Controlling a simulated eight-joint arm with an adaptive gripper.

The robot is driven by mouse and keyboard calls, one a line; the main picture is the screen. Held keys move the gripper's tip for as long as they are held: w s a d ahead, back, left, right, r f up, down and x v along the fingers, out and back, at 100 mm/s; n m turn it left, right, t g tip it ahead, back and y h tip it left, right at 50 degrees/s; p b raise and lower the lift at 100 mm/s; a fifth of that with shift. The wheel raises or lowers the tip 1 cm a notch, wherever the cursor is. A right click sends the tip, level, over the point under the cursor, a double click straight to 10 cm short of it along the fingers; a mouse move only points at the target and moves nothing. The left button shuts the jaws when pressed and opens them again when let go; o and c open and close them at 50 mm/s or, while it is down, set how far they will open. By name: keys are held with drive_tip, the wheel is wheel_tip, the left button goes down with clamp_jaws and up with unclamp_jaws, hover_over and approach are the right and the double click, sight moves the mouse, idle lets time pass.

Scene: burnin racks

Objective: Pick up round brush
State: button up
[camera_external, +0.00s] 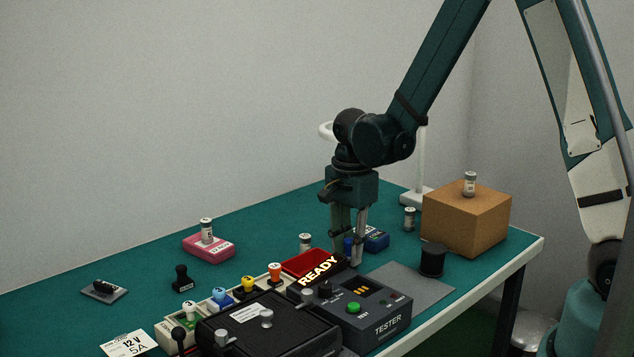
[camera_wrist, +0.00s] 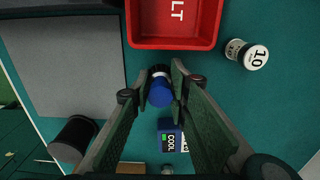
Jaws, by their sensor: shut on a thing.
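The round brush (camera_wrist: 160,93) shows in the wrist view as a small blue cylinder with a white ring and a dark end. It sits between the two fingers of my gripper (camera_wrist: 161,84). In the external view a bit of its blue body (camera_external: 348,246) shows between the fingers of my gripper (camera_external: 347,252), which points straight down low over the table. My gripper is shut on the brush. Whether the brush touches the table is unclear.
A red tray (camera_wrist: 172,43) lies close by. A blue box (camera_external: 376,239), a black spool (camera_external: 432,260), a grey mat (camera_external: 430,287) and the tester (camera_external: 374,312) stand around my gripper. A cardboard box (camera_external: 466,220) carries a vial. The back left of the table is mostly clear.

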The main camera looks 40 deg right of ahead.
sight(350, 240)
drive_tip(key=shift+r, duration=4.9)
